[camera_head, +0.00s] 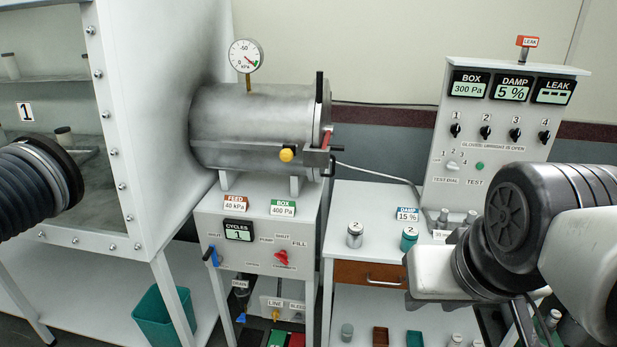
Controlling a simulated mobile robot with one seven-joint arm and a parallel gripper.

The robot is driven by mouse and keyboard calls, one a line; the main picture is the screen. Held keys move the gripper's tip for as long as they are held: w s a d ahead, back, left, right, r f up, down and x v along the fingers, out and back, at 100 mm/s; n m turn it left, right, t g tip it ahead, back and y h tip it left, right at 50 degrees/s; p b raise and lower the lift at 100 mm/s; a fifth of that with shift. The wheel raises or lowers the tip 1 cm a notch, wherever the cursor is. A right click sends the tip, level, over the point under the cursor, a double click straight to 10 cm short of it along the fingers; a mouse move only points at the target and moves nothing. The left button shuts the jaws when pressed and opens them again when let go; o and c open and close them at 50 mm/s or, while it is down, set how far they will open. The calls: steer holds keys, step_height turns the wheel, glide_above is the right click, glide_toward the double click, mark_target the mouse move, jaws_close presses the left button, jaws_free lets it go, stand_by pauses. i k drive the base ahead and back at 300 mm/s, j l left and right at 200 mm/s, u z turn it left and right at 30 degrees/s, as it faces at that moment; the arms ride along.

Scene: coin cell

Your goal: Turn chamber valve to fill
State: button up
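The chamber valve is a small red handle (282,257) on the sloped front panel under the steel cylinder. Labels reading PUMP, SHUT and FILL (299,244) stand above it, and a CHAMBER label sits below. The handle seems to slant toward the upper left, on the PUMP side, but it is too small to be sure. My gripper (418,302) is at the right, well apart from the valve, in front of the drawer bench. Its fingers are mostly hidden or dark, so I cannot tell whether they are open.
A blue-handled valve (211,256) sits left of the red one. The steel cylinder (250,125) has a gauge, a yellow knob (287,155) and a door lever. Jars (355,235) stand on the bench. A glovebox with a black glove (35,185) fills the left. The space before the panel looks clear.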

mark_target(282, 256)
steer(key=u, duration=0.7)
steer(key=i+j+z, duration=0.2)
steer(key=j, duration=0.2)
steer(key=j+z, duration=0.15)
steer(key=j, duration=0.2)
